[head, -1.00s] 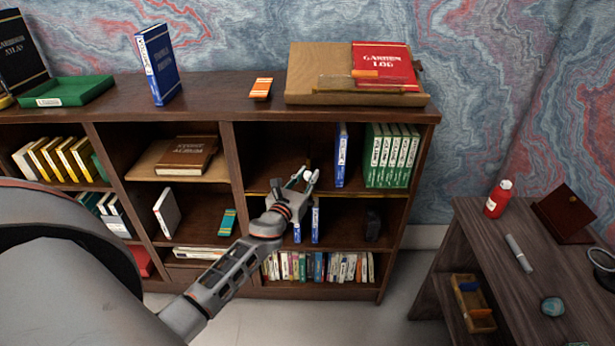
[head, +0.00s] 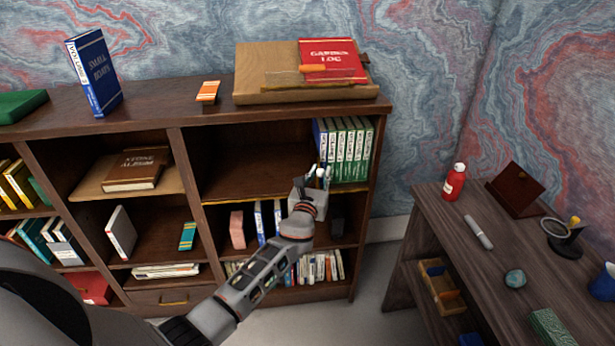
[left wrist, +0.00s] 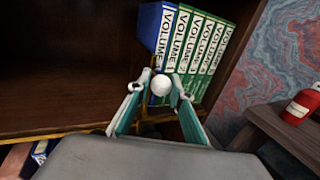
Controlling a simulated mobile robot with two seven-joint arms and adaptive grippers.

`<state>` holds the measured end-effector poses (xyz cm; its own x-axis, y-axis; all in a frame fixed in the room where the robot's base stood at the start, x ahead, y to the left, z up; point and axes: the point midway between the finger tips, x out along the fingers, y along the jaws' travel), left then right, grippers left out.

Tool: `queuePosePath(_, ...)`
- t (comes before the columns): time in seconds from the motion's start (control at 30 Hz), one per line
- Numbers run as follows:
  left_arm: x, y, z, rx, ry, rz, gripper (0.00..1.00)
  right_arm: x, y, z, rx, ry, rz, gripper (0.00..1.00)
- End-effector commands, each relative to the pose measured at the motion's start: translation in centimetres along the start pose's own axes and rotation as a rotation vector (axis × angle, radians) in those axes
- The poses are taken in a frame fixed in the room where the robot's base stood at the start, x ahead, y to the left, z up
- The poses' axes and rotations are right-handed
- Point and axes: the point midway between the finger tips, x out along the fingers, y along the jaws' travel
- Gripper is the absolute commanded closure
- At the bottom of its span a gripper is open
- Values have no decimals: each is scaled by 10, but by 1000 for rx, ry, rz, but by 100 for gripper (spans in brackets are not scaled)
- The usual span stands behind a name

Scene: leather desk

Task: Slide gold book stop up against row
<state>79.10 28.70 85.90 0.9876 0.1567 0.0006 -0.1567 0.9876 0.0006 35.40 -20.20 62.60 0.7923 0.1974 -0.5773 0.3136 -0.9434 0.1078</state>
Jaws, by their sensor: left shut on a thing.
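The row of green volumes (head: 345,150) stands upright at the right end of the upper shelf, with a blue volume (head: 319,140) at its left end, touching it. The row also shows in the left wrist view (left wrist: 207,45). My left gripper (head: 318,176) is at the shelf's front edge, just below the blue volume. In the left wrist view its fingers are closed around a pale round knob (left wrist: 160,86), which I take for the grip of the gold book stop. The stop's body is mostly hidden by the fingers and hand. My right gripper is not in view.
A gold rail (head: 240,201) runs along the shelf's front edge. The shelf left of the row is bare (head: 240,175). A side table (head: 450,230) with a red bottle (head: 454,182) stands at the right. Books fill part of the shelf below.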

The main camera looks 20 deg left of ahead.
Motion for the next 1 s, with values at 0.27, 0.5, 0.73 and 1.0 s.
queuePosePath(0.27,1,-5,0,-2,0,-5,100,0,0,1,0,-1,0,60)
queuePosePath(0.5,1,-5,0,-2,0,-4,64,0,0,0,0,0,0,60)
queuePosePath(0.73,1,-3,0,-1,0,-2,64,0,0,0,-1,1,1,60)
queuePosePath(1.0,-19,-2,-1,-1,0,-1,64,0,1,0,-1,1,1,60)
